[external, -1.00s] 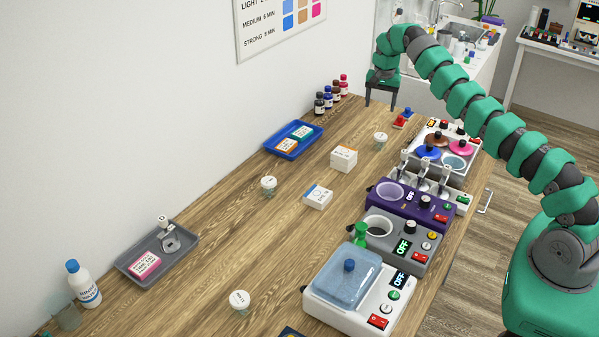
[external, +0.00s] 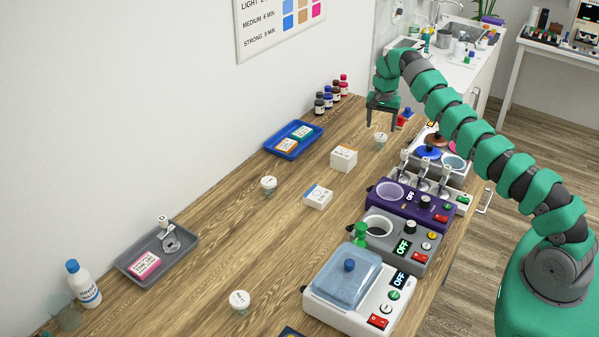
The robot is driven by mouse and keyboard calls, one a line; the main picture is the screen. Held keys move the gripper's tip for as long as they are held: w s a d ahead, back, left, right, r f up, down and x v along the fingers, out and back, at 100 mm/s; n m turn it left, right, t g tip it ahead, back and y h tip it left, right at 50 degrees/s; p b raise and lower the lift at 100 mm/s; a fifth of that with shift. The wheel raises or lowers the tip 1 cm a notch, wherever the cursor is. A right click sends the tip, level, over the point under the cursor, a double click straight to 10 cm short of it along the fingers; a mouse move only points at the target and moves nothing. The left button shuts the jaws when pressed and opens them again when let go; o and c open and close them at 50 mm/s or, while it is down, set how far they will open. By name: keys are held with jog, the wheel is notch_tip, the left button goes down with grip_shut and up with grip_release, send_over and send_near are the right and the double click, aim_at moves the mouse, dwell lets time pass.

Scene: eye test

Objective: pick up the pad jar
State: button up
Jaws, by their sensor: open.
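Three small clear jars with white lids stand upright on the wooden table. One is at the far end (external: 380,140), one in the middle (external: 268,187) and one near the front (external: 240,302). Their lid labels are too small to read, so I cannot tell which is the pad jar. My gripper (external: 382,124) is open and empty, with its fingers pointing down. It appears just above or behind the far jar in the picture; the exact gap cannot be told. The far jar's lid and body show below the fingertips.
White boxes (external: 344,158) (external: 318,196) stand near the jars. A blue tray (external: 277,152) and dark bottles (external: 328,98) are to the left. Several devices, including a purple one (external: 408,208), line the right edge. A grey tray (external: 128,262) lies front left. Mid-table is mostly clear.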

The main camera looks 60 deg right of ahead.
aim_at(381, 135)
jog(key=shift+f, duration=1)
jog(key=shift+s+a+f, duration=0.1)
jog(key=shift+f, duration=0.15)
jog(key=shift+s+a+f, duration=0.1)
jog(key=shift+f, duration=0.45)
jog(key=shift+s+a+f, duration=0.1)
jog(key=shift+f, duration=0.45)
notch_tip(381, 135, down, 2)
jog(key=shift+f, duration=0.2)
jog(key=c, duration=1.1)
